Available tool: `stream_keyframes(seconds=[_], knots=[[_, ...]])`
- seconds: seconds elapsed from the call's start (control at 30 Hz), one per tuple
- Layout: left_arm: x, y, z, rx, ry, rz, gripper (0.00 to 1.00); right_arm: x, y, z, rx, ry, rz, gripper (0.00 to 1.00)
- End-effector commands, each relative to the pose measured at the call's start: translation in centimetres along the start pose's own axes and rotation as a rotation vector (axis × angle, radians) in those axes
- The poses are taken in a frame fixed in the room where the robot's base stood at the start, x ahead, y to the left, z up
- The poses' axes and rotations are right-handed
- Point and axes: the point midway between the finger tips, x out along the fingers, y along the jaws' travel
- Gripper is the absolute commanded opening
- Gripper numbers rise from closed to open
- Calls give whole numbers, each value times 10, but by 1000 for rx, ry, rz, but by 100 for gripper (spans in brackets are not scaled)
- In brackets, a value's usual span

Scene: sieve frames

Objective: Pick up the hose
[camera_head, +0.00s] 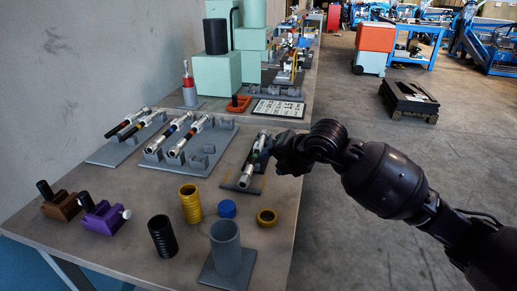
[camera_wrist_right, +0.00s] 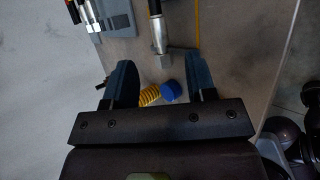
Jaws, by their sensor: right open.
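Several similar pieces (camera_head: 188,138) with coloured bands rest on grey racks further left. I cannot tell for sure which is the hose. My right gripper (camera_head: 283,158) is just right of the nearest piece and partly covers its far side. In the right wrist view its fingers (camera_wrist_right: 161,78) are apart with nothing gripped. My left gripper is not in view.
Brown (camera_head: 60,206) and purple (camera_head: 104,218) blocks sit at left. Mint boxes (camera_head: 214,72) stand behind.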

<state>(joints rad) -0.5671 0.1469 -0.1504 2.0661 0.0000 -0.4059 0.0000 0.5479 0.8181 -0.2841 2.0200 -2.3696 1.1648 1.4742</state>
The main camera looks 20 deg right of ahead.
Motion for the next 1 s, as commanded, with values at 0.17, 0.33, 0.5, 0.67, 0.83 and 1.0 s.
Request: stream_keyframes(seconds=[0.17, 0.33, 0.5, 0.67, 0.83, 1.0], knots=[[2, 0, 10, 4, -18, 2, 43, 30, -3, -2, 2, 5, -3, 51], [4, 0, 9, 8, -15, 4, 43, 46, -2, -2, 1, 5, -1, 51], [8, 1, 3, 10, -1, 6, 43, 54, 0, -1, 1, 5, 0, 51], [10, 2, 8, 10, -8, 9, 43, 77, 1, 0, 1, 7, -1, 51], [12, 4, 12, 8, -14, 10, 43, 96, 2, 1, 2, 6, -1, 51], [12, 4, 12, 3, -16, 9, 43, 100, 4, 2, 0, 4, 2, 51]])
